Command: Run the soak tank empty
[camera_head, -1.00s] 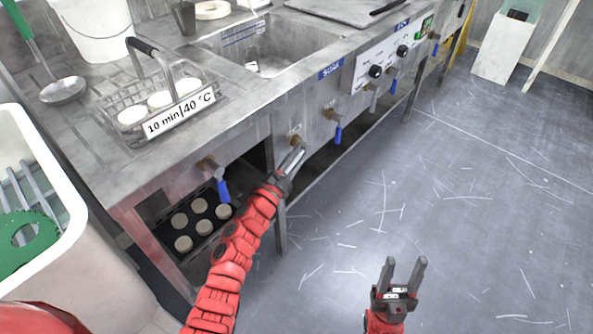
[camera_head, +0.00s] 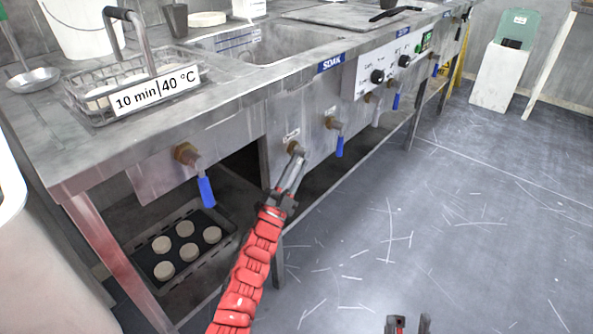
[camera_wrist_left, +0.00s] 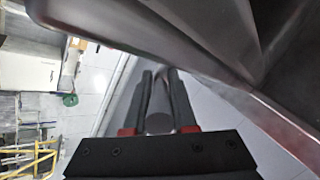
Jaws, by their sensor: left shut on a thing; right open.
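The soak tank is a steel basin (camera_head: 268,48) sunk in the bench, with a blue SOAK label (camera_head: 331,63) on its front edge. I cannot tell whether it holds liquid. Below, a valve (camera_head: 295,148) with a brass stem sticks out of the front panel, under a small tag too small to read. My left gripper (camera_head: 289,178) is shut on this valve's handle, which the fingers mostly hide. In the left wrist view a grey rounded handle (camera_wrist_left: 160,118) sits between the fingers. My right gripper (camera_head: 408,324) is open and empty at the bottom edge, over the floor.
Other blue-handled valves (camera_head: 207,190) (camera_head: 340,147) flank the held one. A wire basket (camera_head: 100,112) labelled "10 min|40 °C" stands on the bench. A black tray (camera_head: 190,222) of pale discs lies underneath.

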